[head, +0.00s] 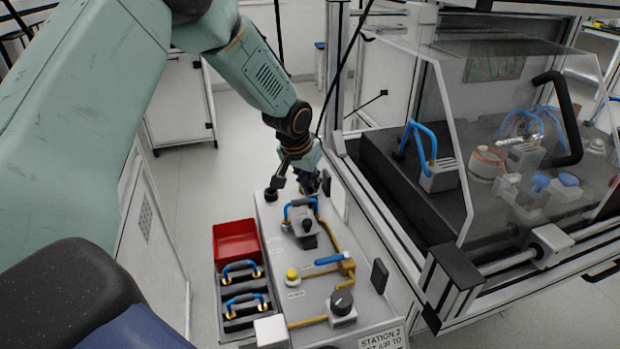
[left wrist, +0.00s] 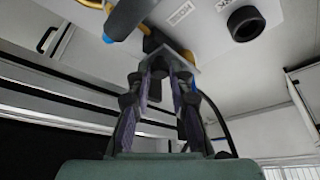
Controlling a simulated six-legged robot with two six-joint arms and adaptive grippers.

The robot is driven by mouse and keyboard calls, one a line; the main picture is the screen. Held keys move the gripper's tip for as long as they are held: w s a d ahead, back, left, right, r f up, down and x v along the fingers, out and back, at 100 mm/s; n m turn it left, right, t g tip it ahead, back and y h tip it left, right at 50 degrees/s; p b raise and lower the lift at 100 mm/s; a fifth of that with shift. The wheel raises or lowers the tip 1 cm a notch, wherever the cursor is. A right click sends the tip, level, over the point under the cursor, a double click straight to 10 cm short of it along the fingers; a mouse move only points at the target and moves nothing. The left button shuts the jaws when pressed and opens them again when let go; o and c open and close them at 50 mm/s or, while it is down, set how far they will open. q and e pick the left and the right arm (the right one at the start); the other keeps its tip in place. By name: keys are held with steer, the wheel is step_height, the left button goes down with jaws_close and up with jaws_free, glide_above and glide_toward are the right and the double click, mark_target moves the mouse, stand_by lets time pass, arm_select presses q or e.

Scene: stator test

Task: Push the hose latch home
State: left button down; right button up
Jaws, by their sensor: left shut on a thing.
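The grey station panel (head: 268,235) runs along the bench in the head view. Near its far end is a grey block with a dark knob-like part (head: 307,224), with a blue hose loop (head: 290,208) beside it; I take this for the hose latch fitting. My left gripper (head: 310,184) points down just behind the hose loop, its tips partly hidden. In the left wrist view, my left gripper (left wrist: 170,68) has its fingers closed together on a small dark part, likely the latch, below a grey plate (left wrist: 183,57). My right gripper is not in view.
A red bin (head: 236,240) and a black tray (head: 240,318) with blue hose handles stand left of the panel. A yellow button (head: 292,274), a blue-handled valve (head: 329,259) and a dark knob (head: 341,302) lie nearer. A clear-walled enclosure (head: 450,130) stands close on the right.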

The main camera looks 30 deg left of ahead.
arm_select(q)
steer(key=shift+w+a+r, duration=0.1)
steer(key=shift+w, duration=0.1)
steer(key=c, duration=1.2)
jaws_free()
steer(key=shift+s, duration=0.15)
steer(key=shift+s+r, duration=0.1)
steer(key=shift+r, duration=0.4)
steer(key=v, duration=1.1)
steer(key=shift+s, duration=0.2)
steer(key=shift+w+f, duration=0.1)
steer(key=shift+f, duration=0.05)
